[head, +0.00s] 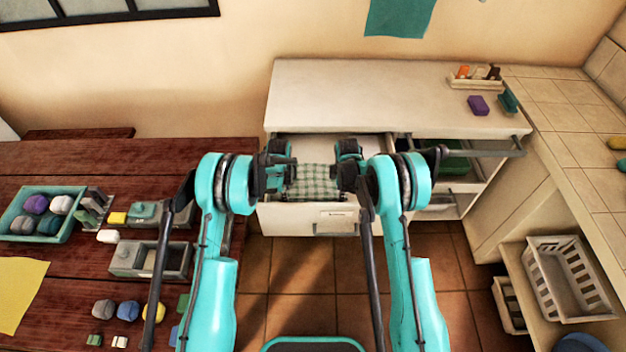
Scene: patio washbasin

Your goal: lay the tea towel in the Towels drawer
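The tea towel (315,182) is a green and white checked cloth. It is in or just above the open drawer (285,217) of the white cabinet; I cannot tell if it rests on the drawer floor. A label on the drawer front is too small to read. My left gripper (280,176) is at the towel's left side and my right gripper (347,172) is at its right side, both over the drawer. The arm links and gripper bodies hide the towel's side edges and the fingertips, so I cannot tell whether either gripper is shut on the cloth.
The white cabinet top (370,95) carries a small bottle tray (475,84) and a purple sponge (478,105). An open compartment (445,165) is right of the drawer. A wooden table (80,270) with rolled cloths and boxes stands left. A white basket (570,280) is at right.

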